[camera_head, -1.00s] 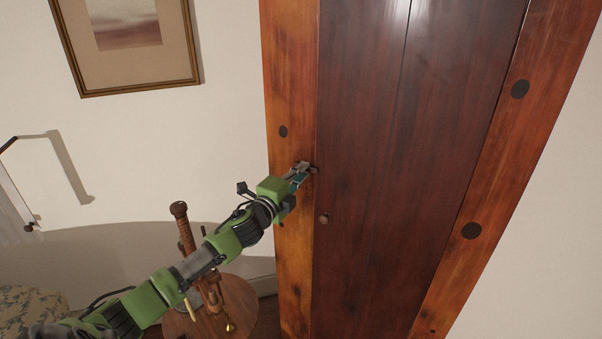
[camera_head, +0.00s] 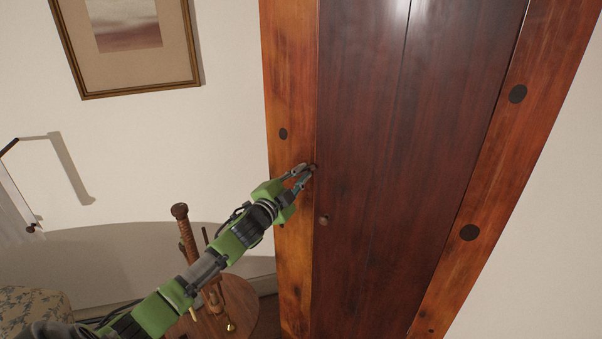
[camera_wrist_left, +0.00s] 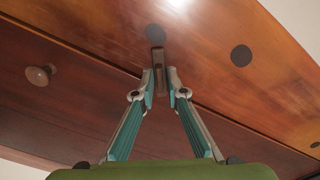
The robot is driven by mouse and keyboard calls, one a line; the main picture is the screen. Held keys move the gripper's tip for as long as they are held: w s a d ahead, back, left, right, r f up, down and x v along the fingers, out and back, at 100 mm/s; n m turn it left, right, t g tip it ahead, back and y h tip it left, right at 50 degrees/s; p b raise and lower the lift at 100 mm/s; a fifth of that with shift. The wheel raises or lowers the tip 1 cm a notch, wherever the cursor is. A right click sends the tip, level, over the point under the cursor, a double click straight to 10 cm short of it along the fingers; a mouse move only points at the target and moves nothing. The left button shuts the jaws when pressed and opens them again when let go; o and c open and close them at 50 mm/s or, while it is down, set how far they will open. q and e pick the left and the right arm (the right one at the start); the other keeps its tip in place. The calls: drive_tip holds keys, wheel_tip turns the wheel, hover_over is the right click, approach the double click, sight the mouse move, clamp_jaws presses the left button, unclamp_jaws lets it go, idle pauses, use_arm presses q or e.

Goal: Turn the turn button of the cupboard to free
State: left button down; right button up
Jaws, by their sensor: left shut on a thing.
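The cupboard (camera_head: 375,150) has a dark red-brown door in a lighter orange-brown frame. Its turn button (camera_head: 314,168) is a small dark bar at the door's left edge. In the left wrist view the turn button (camera_wrist_left: 157,58) stands lengthwise between the fingertips, by the seam of door and frame. Its far end lies over the frame; the fingers partly hide its near end. My left gripper (camera_head: 306,172), also in the left wrist view (camera_wrist_left: 160,82), is shut on the turn button. The door looks closed. My right gripper is not in view.
A round door knob (camera_head: 323,220) sits below the turn button and shows in the left wrist view (camera_wrist_left: 40,75). A round wooden table (camera_head: 240,305) with a wooden stand (camera_head: 187,235) is under my left arm. A framed picture (camera_head: 127,45) hangs on the wall.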

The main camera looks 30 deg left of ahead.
use_arm(q)
drive_tip(key=n+p, duration=0.1)
drive_tip(key=n, duration=0.4)
drive_tip(key=shift+n, duration=0.3)
drive_tip(key=n+p, duration=0.1)
drive_tip(key=n, duration=0.4)
drive_tip(key=shift+f+n+p, duration=0.1)
drive_tip(key=shift+n+p, duration=0.2)
drive_tip(key=shift+p, duration=0.1)
drive_tip(key=c, duration=2.2)
unclamp_jaws()
drive_tip(key=shift+c, duration=0.2)
drive_tip(key=s, duration=1.2)
drive_tip(key=shift+d, duration=0.45)
